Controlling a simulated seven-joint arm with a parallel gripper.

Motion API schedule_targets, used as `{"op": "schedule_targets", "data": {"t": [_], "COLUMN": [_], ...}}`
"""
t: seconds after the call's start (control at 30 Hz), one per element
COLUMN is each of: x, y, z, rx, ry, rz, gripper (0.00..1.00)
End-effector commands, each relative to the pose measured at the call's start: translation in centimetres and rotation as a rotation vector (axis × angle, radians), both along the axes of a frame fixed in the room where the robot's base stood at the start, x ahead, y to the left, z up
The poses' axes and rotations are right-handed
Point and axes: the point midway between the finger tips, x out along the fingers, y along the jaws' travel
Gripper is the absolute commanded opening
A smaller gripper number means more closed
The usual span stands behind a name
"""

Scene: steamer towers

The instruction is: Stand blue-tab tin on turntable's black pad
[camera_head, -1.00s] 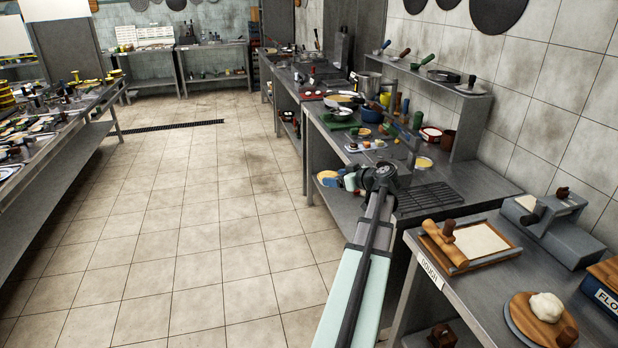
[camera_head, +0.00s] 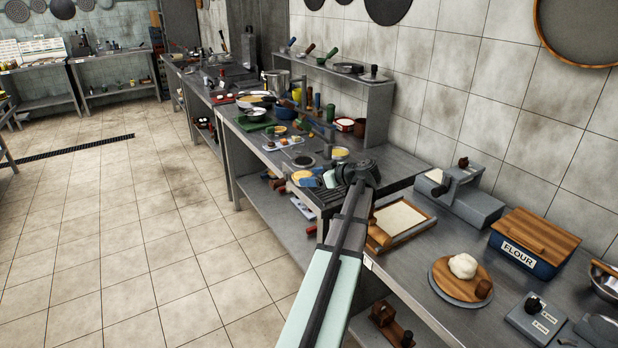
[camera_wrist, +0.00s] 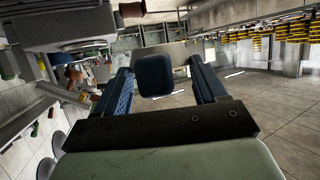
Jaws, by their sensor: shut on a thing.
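My gripper (camera_wrist: 164,84) is shut on the blue-tab tin, with the dark blue tab (camera_wrist: 155,75) showing between the two fingers in the wrist view. A pale tan surface behind the tab seems to be the tin's body. In the head view the tin (camera_head: 301,177) shows as a small round tan top beside blue, at the end of my outstretched arm. It appears held in the air in front of the middle counter; its lower part is hard to make out. I cannot clearly identify the turntable or its black pad in either view.
The middle counter (camera_head: 262,150) is crowded with pans, bowls and jars under a wall shelf (camera_head: 345,76). The near right counter carries a dough board (camera_head: 445,281), a flour box (camera_head: 533,243) and a roller machine (camera_head: 462,200). The tiled floor (camera_head: 150,240) at left is clear.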

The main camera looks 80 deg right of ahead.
Motion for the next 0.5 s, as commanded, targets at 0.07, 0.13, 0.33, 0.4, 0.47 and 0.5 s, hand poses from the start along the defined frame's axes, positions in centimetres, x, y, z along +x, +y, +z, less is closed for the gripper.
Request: {"op": "schedule_targets", "data": {"t": [0.07, 0.13, 0.33, 0.4, 0.47, 0.5], "x": [0.0, 0.0, 0.0, 0.0, 0.1, 0.2], "y": [0.0, 0.0, -0.2, -0.5, -0.8, -1.1], "z": [0.0, 0.0, 0.1, 0.1, 0.1, 0.1], "rx": [0.000, 0.000, -0.003, -0.003, -0.003, -0.003], "ry": [-0.001, -0.001, -0.002, -0.002, -0.002, -0.002], "rz": [0.000, 0.000, -0.002, -0.002, -0.002, -0.002], "gripper": [0.00, 0.00, 0.00, 0.00, 0.00, 0.00]}}
